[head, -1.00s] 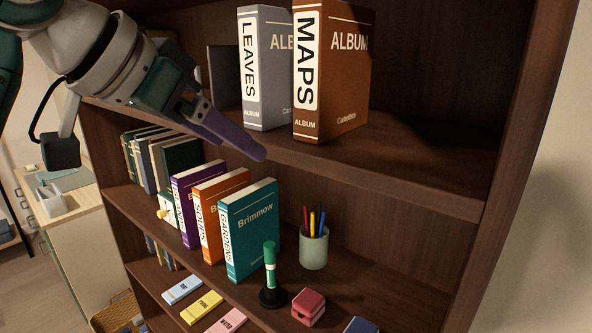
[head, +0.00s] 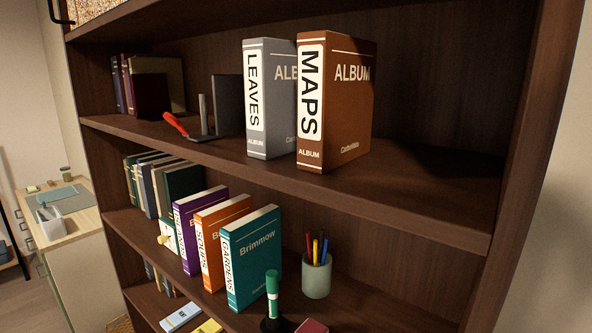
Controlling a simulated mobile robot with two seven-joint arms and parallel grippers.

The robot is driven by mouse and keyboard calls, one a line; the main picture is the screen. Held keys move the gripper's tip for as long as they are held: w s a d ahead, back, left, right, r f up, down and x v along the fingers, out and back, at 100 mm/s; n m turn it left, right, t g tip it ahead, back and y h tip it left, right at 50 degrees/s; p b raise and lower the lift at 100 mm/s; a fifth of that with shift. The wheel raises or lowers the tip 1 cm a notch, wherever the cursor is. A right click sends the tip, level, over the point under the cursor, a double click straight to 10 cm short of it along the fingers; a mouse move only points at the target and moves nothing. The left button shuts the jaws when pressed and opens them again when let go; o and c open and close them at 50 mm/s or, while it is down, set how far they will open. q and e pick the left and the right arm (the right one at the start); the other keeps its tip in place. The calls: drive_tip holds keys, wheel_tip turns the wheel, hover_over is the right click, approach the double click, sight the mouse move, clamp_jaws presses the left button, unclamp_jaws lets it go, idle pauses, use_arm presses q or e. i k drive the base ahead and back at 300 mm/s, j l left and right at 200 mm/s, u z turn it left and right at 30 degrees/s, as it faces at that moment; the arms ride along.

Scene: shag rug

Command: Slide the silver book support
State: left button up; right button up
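On the upper shelf (head: 330,196), a thin grey upright piece (head: 203,114) rises from a flat base, and I take it for the silver book support. A dark upright panel (head: 228,104) stands just right of it, beside the grey LEAVES album (head: 268,105). The brown MAPS album (head: 338,100) stands upright to the right of LEAVES. A red-handled object (head: 175,124) leans or lies at the left of the grey piece; I cannot tell whether they touch. Neither of my grippers is in view.
Dark books (head: 122,85) stand at the upper shelf's left end. Right of MAPS the shelf is bare up to the side wall. Below are the GARDENS book (head: 252,258), a pen cup (head: 316,277) and a green-handled stamp (head: 272,293).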

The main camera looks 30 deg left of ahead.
sight(228, 90)
drive_tip(key=u, duration=1.45)
